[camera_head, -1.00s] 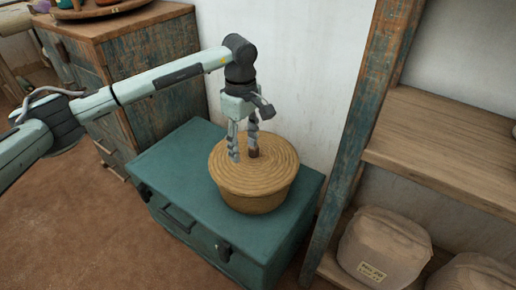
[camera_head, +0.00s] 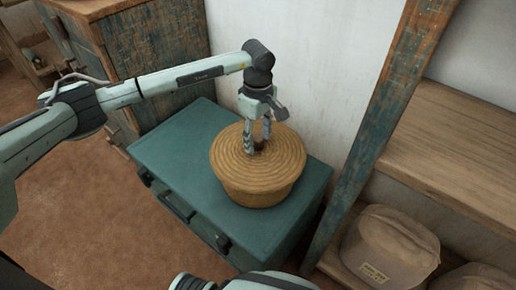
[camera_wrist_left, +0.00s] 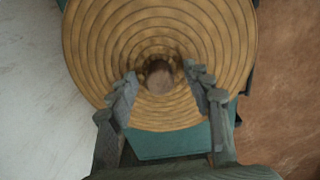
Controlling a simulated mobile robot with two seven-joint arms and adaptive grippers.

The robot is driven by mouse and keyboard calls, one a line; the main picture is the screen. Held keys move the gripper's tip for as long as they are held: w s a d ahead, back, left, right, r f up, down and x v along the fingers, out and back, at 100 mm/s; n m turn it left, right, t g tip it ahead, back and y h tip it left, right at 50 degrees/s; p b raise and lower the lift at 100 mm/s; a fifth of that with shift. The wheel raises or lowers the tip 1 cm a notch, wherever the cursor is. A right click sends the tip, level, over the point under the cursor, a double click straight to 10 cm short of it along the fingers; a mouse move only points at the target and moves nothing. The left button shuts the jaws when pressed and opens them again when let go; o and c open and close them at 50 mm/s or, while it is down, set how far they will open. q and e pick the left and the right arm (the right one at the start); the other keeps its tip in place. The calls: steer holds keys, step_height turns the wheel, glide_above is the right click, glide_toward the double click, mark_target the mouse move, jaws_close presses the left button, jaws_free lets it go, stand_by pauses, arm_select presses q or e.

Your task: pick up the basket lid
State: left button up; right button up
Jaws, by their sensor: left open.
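The round woven basket (camera_head: 255,192) stands on a teal chest, with its coiled, ringed lid (camera_head: 284,150) on top. The lid fills much of the left wrist view (camera_wrist_left: 110,45), and a small brown knob (camera_wrist_left: 160,77) sits at its centre. My left gripper (camera_head: 258,149) points down over the lid's middle, its fingertips close around the knob. In the left wrist view its two fingers (camera_wrist_left: 164,88) stand apart on either side of the knob, with gaps on both sides. A pale arm part of mine shows at the bottom edge; no right gripper fingers are visible.
The teal chest (camera_head: 180,150) has free top space left of the basket. A white wall (camera_head: 315,60) rises close behind. A worn wooden post (camera_head: 385,120) and shelves (camera_head: 450,150) with a cloth bundle (camera_head: 388,245) stand at the right. A weathered cabinet (camera_head: 150,50) stands back left.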

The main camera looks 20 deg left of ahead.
arm_select(q)
steer(key=shift+f, duration=0.3)
steer(key=shift+c, duration=0.6)
jaws_close()
steer(key=shift+r, duration=0.1)
